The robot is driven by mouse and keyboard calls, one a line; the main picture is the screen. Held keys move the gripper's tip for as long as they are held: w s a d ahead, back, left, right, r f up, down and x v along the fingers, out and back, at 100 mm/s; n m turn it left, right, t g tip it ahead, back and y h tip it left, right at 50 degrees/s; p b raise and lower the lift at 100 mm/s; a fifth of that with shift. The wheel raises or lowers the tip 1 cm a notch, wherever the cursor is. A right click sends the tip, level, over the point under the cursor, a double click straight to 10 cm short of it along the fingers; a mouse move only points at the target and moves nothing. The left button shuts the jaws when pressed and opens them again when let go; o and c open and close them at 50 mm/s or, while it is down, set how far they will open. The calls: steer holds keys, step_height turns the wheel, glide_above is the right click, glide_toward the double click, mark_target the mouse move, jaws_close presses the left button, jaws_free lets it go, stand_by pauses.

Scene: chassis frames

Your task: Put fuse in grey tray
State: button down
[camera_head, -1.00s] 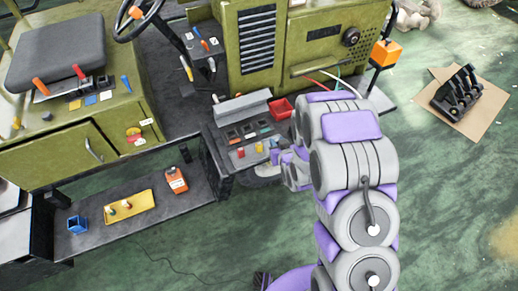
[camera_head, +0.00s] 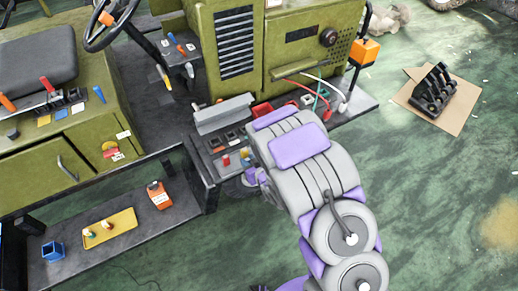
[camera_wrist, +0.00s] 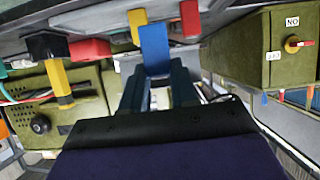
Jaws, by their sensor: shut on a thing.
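My gripper (camera_wrist: 155,76) has its two dark fingers around the lower end of a blue fuse (camera_wrist: 153,47) in the wrist view. The fuse stands up between the fingertips, close to the fuse panel. In the head view my gripper (camera_head: 256,178) is at the panel's front right edge, mostly hidden by my arm. Red (camera_wrist: 90,49) and yellow (camera_wrist: 137,24) pieces sit near the blue fuse. A long grey piece (camera_head: 223,115) lies at the back of the panel; I cannot tell whether it is the grey tray.
A red bin (camera_head: 262,110) stands behind the panel, beside loose cables (camera_head: 310,93). A yellow tray (camera_head: 122,219), an orange box (camera_head: 160,197) and a blue bin (camera_head: 53,252) stand on the lower shelf.

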steer(key=w+d, duration=0.1)
steer(key=w, duration=0.2)
steer(key=w+d+b, duration=0.1)
steer(key=w, duration=0.3)
steer(key=w+d+f, duration=0.1)
steer(key=w, duration=0.2)
steer(key=shift+w+d, duration=0.25)
steer(key=shift+w, duration=0.15)
steer(key=shift+w+a, duration=0.15)
steer(key=shift+w, duration=0.5)
steer(key=f+b, duration=0.1)
steer(key=f, duration=0.1)
steer(key=d+f+b, duration=0.1)
steer(key=shift+d+f, duration=0.1)
steer(key=shift+f, duration=0.25)
steer(key=shift+r, duration=0.1)
steer(key=shift+a, duration=0.3)
steer(key=c, duration=1.2)
jaws_free()
steer(key=o, duration=0.3)
steer(key=shift+o, duration=0.2)
steer(key=shift+d, duration=0.15)
steer(key=p+v, duration=0.2)
steer(key=v, duration=1)
